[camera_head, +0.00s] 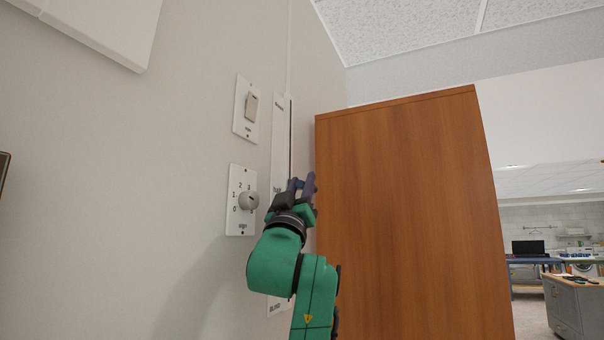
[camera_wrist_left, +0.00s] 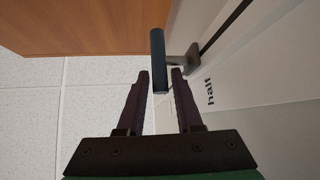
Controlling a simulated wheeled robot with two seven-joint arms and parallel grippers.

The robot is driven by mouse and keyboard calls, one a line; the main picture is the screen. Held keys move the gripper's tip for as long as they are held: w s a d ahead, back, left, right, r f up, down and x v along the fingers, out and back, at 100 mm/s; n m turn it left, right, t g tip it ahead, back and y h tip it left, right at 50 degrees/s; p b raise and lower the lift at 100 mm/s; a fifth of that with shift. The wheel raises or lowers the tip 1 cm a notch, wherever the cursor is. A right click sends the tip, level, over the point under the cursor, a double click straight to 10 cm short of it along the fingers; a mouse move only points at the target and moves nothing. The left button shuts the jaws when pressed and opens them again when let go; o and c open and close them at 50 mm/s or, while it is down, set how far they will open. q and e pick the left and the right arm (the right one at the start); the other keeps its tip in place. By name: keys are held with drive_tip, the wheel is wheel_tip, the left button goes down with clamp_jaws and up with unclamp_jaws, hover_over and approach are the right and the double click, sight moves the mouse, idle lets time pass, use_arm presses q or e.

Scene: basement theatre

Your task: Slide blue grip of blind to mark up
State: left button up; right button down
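The blue grip (camera_wrist_left: 157,55) is a dark blue bar on a grey bracket (camera_wrist_left: 184,61) that comes out of a dark slot in the white blind panel (camera_head: 281,135). In the left wrist view, one end of the bar lies between the fingertips of my left gripper (camera_wrist_left: 160,72), with a visible gap on each side. The left gripper (camera_head: 300,184) is open, beside the panel near its "half" mark (camera_wrist_left: 209,92). In the head view I cannot clearly tell the grip from the fingers. The panel's upper mark is too small to read. My right gripper is out of view.
A switch plate (camera_head: 246,108) and a numbered dial plate (camera_head: 241,200) are on the wall left of the panel. A tall wooden cabinet (camera_head: 412,215) stands close on the right. A grey cabinet (camera_head: 577,306) is far off at right.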

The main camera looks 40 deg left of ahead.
use_arm(q)
drive_tip(key=shift+w, duration=0.15)
clamp_jaws()
drive_tip(key=shift+f, duration=0.1)
idle(1.2)
